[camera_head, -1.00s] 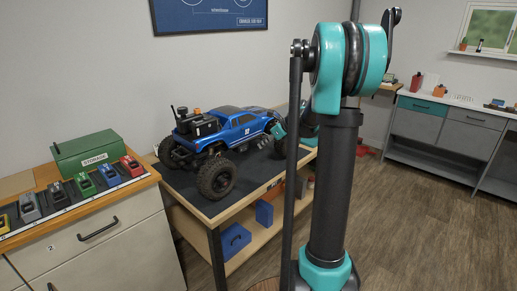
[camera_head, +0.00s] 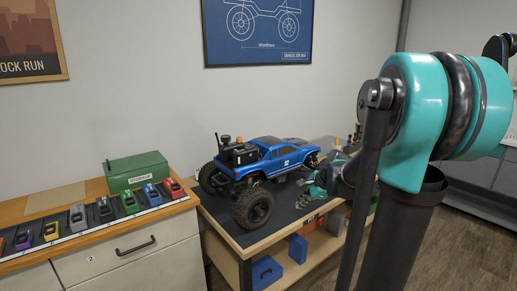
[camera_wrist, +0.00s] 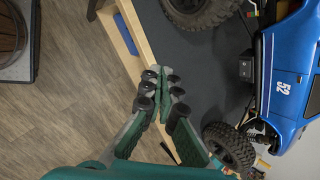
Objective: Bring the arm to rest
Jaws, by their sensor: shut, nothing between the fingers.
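My gripper (camera_wrist: 164,84) is shut and empty, its green and grey fingers together in the wrist view. It hangs over the near edge of the workbench (camera_wrist: 128,34). In the head view my gripper (camera_head: 318,190) is small and partly hidden, at the bench's right front beside the blue crawler truck. My teal and black arm fills the right of the head view. The blue crawler truck (camera_head: 272,158) stands on the dark mat, apart from the fingers; it also shows at the right of the wrist view (camera_wrist: 288,88).
Blue boxes (camera_head: 267,272) sit on the bench's lower shelf. Wooden floor (camera_wrist: 75,100) lies open beside the bench. A blueprint poster (camera_head: 258,30) hangs on the wall.

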